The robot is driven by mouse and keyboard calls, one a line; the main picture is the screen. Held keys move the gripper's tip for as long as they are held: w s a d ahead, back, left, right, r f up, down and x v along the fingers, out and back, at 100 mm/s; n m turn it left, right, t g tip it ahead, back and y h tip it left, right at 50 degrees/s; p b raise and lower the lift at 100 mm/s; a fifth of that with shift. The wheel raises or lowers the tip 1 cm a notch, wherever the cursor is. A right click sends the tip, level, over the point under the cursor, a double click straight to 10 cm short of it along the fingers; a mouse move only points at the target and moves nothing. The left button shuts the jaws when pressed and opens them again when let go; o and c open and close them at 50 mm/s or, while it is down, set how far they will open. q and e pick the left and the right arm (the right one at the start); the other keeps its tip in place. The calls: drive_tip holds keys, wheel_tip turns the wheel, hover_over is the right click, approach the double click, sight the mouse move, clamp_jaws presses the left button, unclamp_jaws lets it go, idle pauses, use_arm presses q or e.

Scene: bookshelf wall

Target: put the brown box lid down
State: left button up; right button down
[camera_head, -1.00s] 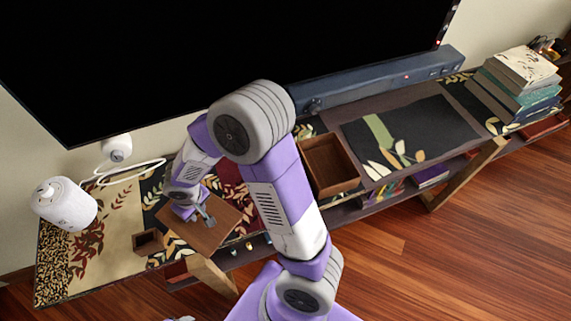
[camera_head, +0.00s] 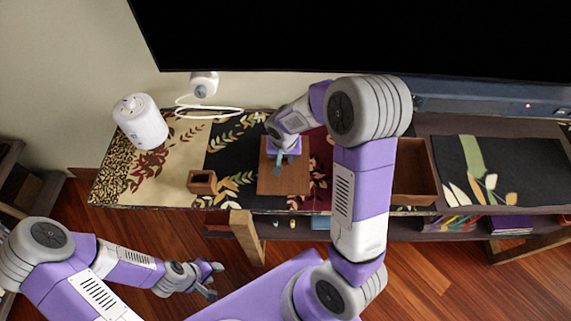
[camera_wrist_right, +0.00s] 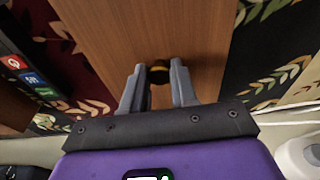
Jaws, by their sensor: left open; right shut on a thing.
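The brown box lid (camera_head: 284,184) is a flat wooden board over the patterned cabinet top, left of the open brown box (camera_head: 414,180). My right gripper (camera_head: 281,166) is shut on the lid's small dark knob. In the right wrist view, the lid (camera_wrist_right: 150,32) lies beyond the fingers (camera_wrist_right: 158,85), with the knob between them. I cannot tell whether the lid touches the cabinet top. My left gripper (camera_head: 212,278) is open and empty over the floor, in front of the cabinet and away from the lid.
A small wooden box (camera_head: 202,181) stands left of the lid. A white cylindrical device (camera_head: 141,124) with a cable stands further left. The television (camera_head: 350,35) and a soundbar (camera_head: 480,104) are behind. The runner (camera_head: 150,165) has free room at the left.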

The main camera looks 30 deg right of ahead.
sight(284, 161)
wheel_tip(284, 161, down, 4)
drive_tip(key=shift+r+b, duration=0.2)
drive_tip(key=shift+b, duration=0.4)
drive_tip(key=shift+r, duration=0.1)
drive_tip(key=c, duration=0.9)
unclamp_jaws()
drive_tip(key=r+p, duration=0.1)
drive_tip(key=r, duration=0.3)
drive_tip(key=s+r+p, duration=0.1)
drive_tip(key=r, duration=0.3)
drive_tip(key=a+r+p, duration=0.1)
drive_tip(key=r+p, duration=0.1)
drive_tip(key=r, duration=0.2)
drive_tip(key=shift+s, duration=0.3)
